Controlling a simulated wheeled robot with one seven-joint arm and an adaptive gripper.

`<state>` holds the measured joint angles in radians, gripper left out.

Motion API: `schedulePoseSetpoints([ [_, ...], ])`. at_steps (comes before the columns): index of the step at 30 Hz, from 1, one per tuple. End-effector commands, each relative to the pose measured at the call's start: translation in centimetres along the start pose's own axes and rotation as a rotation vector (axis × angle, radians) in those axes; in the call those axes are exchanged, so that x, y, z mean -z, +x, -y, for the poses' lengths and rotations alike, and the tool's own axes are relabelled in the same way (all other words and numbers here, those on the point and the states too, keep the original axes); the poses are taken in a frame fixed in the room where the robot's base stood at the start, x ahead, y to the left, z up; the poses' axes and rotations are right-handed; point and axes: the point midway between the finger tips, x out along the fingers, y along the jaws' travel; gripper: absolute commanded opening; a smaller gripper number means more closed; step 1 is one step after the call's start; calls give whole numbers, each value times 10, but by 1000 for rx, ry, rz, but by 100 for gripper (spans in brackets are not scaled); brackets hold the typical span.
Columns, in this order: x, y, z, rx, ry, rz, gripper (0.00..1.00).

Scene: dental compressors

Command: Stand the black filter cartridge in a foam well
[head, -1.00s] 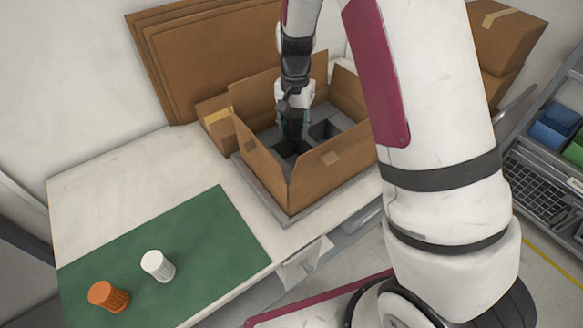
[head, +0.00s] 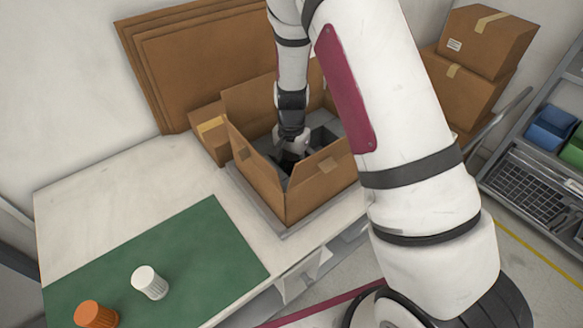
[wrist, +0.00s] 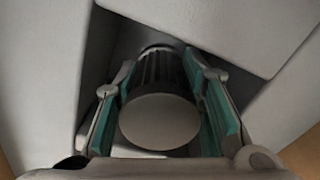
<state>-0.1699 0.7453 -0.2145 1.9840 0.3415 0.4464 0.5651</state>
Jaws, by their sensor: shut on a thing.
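The black filter cartridge (wrist: 158,118) is between my gripper's two teal-padded fingers in the wrist view. Its round grey end faces the camera and its ribbed black side runs away from it. My gripper (wrist: 160,76) is shut on it. A dark foam well (wrist: 112,42) opens around the cartridge's far part, with pale grey foam (wrist: 235,28) on either side. How deep the cartridge sits, and whether it touches the bottom, is hidden. In the head view my gripper (head: 291,150) reaches down into the open cardboard box (head: 320,178), which hides its fingertips and the cartridge.
The box walls and raised flaps surround my gripper closely. Flat cardboard sheets (head: 200,65) lean against the wall behind.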

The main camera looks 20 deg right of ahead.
Motion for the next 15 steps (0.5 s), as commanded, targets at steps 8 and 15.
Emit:
schedulePoseSetpoints([
  [8,0,9,0,1,0,-1,8],
  [15,0,12,0,1,0,0,45],
])
